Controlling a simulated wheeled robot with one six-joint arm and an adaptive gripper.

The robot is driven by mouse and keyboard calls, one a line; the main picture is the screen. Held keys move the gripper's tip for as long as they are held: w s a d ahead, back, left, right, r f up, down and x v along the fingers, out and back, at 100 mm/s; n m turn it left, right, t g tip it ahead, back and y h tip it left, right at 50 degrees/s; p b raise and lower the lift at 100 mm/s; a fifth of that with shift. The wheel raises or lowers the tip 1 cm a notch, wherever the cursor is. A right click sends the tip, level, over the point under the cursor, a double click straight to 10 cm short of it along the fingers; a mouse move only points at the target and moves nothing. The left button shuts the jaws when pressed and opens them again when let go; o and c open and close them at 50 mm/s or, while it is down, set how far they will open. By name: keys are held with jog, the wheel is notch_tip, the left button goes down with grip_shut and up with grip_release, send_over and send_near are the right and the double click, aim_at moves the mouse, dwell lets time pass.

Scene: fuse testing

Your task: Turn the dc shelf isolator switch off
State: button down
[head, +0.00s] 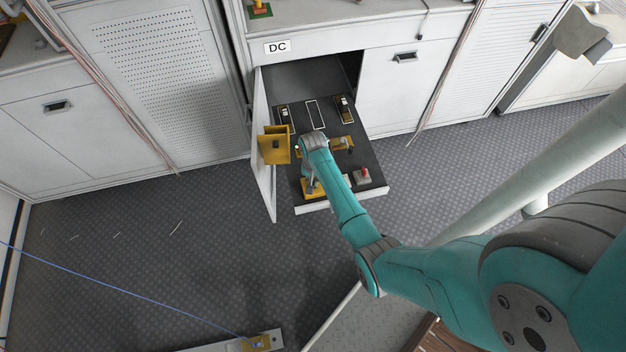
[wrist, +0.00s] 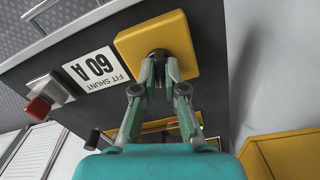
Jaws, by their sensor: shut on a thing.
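The pulled-out DC shelf (head: 335,185) holds a yellow plate (head: 308,193) near its front left corner, also seen in the wrist view (wrist: 178,35). A dark rotary knob (wrist: 157,54) stands on this plate, and I take it to be the isolator switch. My gripper (wrist: 159,62) is shut on the knob, with a fingertip on each side. The fingers cover much of the knob, so its on or off position cannot be read. In the head view my wrist hides part of the plate.
A yellow holder (head: 275,150) hangs on the open door (head: 265,190) at the left. Fuse-like parts (head: 345,108) sit towards the shelf's back.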

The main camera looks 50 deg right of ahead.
jog(key=shift+n, duration=1.7)
jog(key=c, duration=1.2)
grip_release()
jog(key=shift+c, duration=0.2)
notch_tip(320, 180, up, 12)
